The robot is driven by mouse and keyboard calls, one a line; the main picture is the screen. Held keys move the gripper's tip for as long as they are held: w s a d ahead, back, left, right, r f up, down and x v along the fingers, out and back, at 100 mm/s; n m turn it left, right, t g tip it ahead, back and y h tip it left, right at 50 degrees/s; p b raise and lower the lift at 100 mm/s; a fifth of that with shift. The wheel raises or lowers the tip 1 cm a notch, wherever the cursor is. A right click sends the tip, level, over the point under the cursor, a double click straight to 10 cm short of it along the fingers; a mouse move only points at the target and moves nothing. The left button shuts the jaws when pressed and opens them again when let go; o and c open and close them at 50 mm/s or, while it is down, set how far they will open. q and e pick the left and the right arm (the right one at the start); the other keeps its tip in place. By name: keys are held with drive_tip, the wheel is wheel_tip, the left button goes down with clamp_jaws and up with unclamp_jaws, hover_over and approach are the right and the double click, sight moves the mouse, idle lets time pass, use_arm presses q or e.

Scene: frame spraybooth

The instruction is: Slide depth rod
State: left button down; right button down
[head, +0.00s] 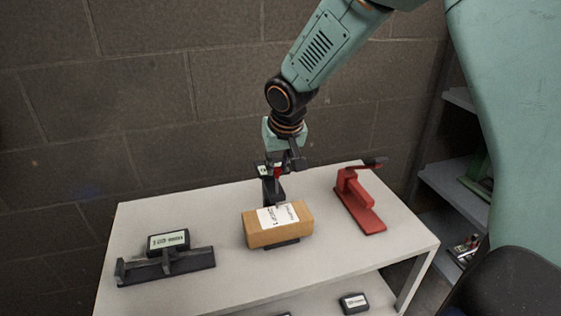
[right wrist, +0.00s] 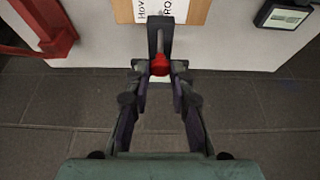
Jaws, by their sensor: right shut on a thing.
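My right gripper (head: 276,172) is behind the cardboard box at the back of the table. In the right wrist view its two fingers close on a red knob (right wrist: 159,66). The knob sits at the end of a dark rod or bar (right wrist: 160,40), which runs toward the box. The box (head: 277,228) is brown with a white printed label and rests on a dark base; the base is mostly hidden beneath it. A dark upright (head: 272,191) stands behind the box, below my gripper. I cannot tell how far the rod is slid. My left gripper is not in view.
A dark device with a small display (head: 168,241) and a long black bar stands at the table's left. A red stand (head: 361,204) is at the right. The white table (head: 225,288) has bare room between them. A block wall is behind; shelves (head: 452,185) are at right.

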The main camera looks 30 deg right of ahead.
drive_tip(key=shift+r, duration=0.2)
drive_tip(key=c, duration=1.5)
unclamp_jaws()
drive_tip(key=shift+w, duration=0.1)
drive_tip(key=shift+c, duration=0.2)
drive_tip(key=o, duration=0.4)
drive_tip(key=shift+f, duration=0.1)
drive_tip(key=v, duration=1.2)
drive_tip(key=shift+f, duration=0.15)
